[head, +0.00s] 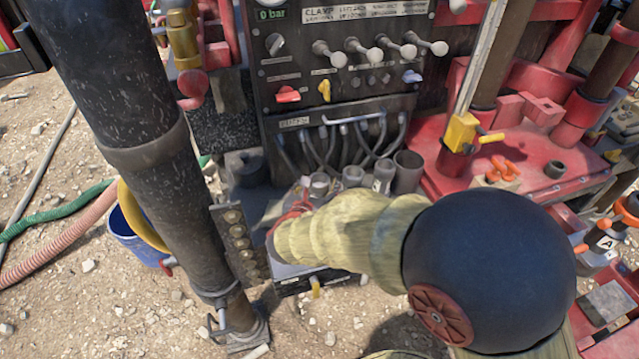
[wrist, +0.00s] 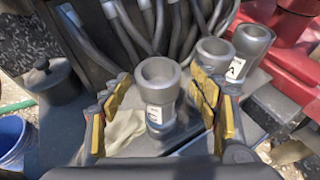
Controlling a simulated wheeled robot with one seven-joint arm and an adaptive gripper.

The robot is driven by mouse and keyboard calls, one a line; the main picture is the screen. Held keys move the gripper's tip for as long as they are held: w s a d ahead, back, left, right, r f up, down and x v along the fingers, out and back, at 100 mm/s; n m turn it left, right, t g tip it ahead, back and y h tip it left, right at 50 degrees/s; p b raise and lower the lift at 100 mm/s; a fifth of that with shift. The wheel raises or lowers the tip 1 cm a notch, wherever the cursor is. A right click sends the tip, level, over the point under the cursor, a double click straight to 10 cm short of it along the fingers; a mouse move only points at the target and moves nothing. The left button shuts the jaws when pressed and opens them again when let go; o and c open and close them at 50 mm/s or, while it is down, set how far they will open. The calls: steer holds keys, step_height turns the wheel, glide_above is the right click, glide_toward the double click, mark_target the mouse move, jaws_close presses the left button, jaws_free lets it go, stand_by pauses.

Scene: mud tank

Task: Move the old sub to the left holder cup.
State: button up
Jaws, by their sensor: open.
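A grey metal sub (wrist: 157,82) with a white label stands upright between the fingers of my gripper (wrist: 158,108) in the wrist view. The yellow-padded fingers are open, one on each side, with a gap to the left pad. Its label is too small to read surely, and I cannot tell whether this is the old sub. Its top also shows in the head view (head: 320,182), just beyond my gripper (head: 298,205), largely hidden by my sleeve-covered arm. To its right stand a grey cup (head: 353,175), a labelled cylinder (head: 383,172) and a wider cup (head: 408,170). Which is the left holder cup is unclear.
A dark lidded pot (wrist: 50,82) stands left of the sub. Hoses (head: 345,140) hang behind, below the control panel (head: 340,50). A thick dark pipe (head: 130,110) rises at the left, by a blue bucket (head: 137,240). Red machinery (head: 480,150) fills the right.

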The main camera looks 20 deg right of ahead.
steer(key=v, duration=0.9)
steer(key=shift+s+a+r, duration=0.15)
steer(key=shift+s+a, duration=0.05)
steer(key=shift+s, duration=0.05)
steer(key=s+d+f+m+g+y+p, duration=0.15)
steer(key=s+m+g, duration=0.25)
steer(key=s+m, duration=0.5)
steer(key=s+d+m+g+y, duration=0.1)
steer(key=s+d+m+g, duration=0.25)
steer(key=s+m, duration=0.55)
step_height(320, 180, up, 15)
steer(key=s+m+t+y+p, duration=0.1)
steer(key=s+m+y+p, duration=0.1)
steer(key=m, duration=1)
steer(key=shift+s+d+y+p, duration=0.25)
steer(key=shift+y+p, duration=0.55)
steer(key=shift+y, duration=0.25)
